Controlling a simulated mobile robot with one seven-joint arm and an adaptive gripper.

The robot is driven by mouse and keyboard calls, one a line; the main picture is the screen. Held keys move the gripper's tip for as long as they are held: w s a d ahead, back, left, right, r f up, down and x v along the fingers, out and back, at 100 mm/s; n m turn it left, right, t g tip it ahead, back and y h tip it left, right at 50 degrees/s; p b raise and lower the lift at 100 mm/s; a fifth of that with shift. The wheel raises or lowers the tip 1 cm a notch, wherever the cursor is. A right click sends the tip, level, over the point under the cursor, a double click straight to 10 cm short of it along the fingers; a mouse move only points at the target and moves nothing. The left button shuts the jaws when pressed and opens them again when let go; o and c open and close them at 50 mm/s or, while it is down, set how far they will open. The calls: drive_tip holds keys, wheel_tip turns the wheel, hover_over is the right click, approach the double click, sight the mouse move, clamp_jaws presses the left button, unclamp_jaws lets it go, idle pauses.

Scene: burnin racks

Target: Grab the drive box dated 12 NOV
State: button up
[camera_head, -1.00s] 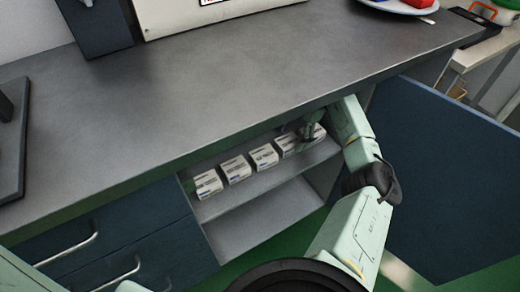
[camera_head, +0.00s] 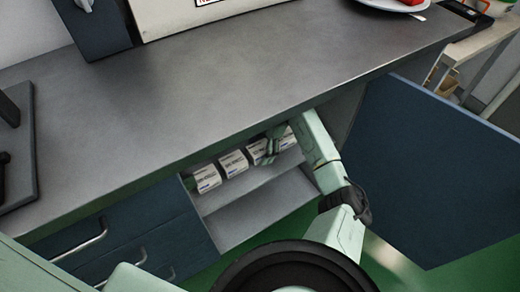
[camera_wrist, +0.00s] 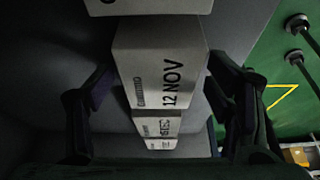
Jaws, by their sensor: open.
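The white drive box marked 12 NOV (camera_wrist: 160,66) fills the middle of the wrist view. My gripper (camera_wrist: 158,98) is open, with one dark finger on each side of this box. I cannot tell whether either finger touches it. Another white box (camera_wrist: 158,127), its label ending in DEC, stands beyond it in line. In the head view my gripper (camera_head: 268,148) is inside the open cabinet, at the right part of the box row, and partly hides the boxes there. Labels are too small to read in that view.
White boxes (camera_head: 207,179) and (camera_head: 233,163) stand on the upper shelf at the left of the row. The countertop (camera_head: 220,90) overhangs the shelf closely. The cabinet door (camera_head: 435,175) stands open at the right. The lower shelf space (camera_head: 262,208) is empty.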

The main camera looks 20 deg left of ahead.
drive_tip(key=shift+f, duration=0.1)
drive_tip(key=shift+c, duration=0.2)
drive_tip(key=c, duration=1.2)
drive_tip(key=shift+c, duration=0.4)
drive_tip(key=shift+r, duration=0.2)
